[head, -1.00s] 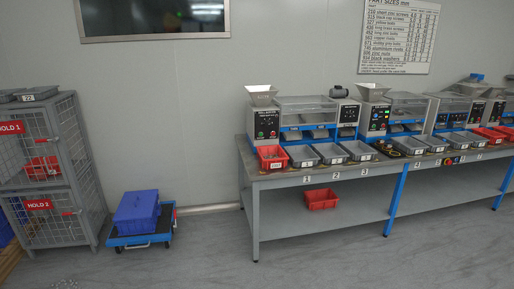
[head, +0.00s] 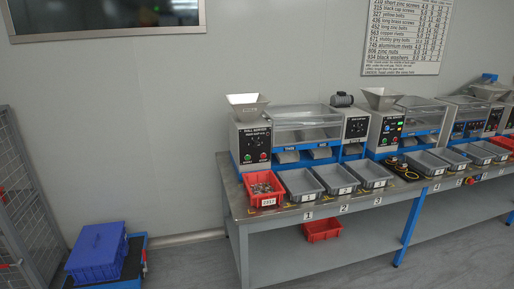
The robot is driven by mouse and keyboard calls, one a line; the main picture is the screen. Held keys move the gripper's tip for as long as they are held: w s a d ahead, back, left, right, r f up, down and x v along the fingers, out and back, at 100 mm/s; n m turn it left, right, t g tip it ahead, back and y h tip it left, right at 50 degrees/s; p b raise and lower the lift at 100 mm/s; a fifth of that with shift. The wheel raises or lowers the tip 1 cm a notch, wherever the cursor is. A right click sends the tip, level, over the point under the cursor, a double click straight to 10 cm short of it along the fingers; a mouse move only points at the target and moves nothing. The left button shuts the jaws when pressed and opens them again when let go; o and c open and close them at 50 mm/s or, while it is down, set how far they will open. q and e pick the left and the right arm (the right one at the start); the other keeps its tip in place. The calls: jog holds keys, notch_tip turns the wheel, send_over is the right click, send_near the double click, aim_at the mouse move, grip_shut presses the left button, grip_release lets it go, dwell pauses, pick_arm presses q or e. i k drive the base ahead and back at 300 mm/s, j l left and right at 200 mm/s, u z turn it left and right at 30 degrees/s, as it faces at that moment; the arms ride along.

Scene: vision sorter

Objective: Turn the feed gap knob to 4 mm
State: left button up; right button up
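The nearest sorting machine stands at the left end of the long bench (head: 235,212). It has a dark control panel (head: 256,143) with small knobs and red and green buttons under a metal hopper (head: 247,106). A second dark panel (head: 357,127) with small dials is on its right-hand housing. A further machine to the right has a panel (head: 389,130) with lit buttons. The labels are too small to read, so I cannot tell which knob is the feed gap knob or its setting. Neither of my grippers is in view.
A red bin (head: 263,190) of small parts and several grey bins (head: 301,184) line the bench front. Another red bin (head: 322,229) is on the lower shelf. A blue crate (head: 98,250) and a wire cage (head: 22,190) stand left. Floor shows between crate and bench.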

aim_at(256, 143)
jog(key=i+l, duration=0.75)
jog(key=l, duration=0.15)
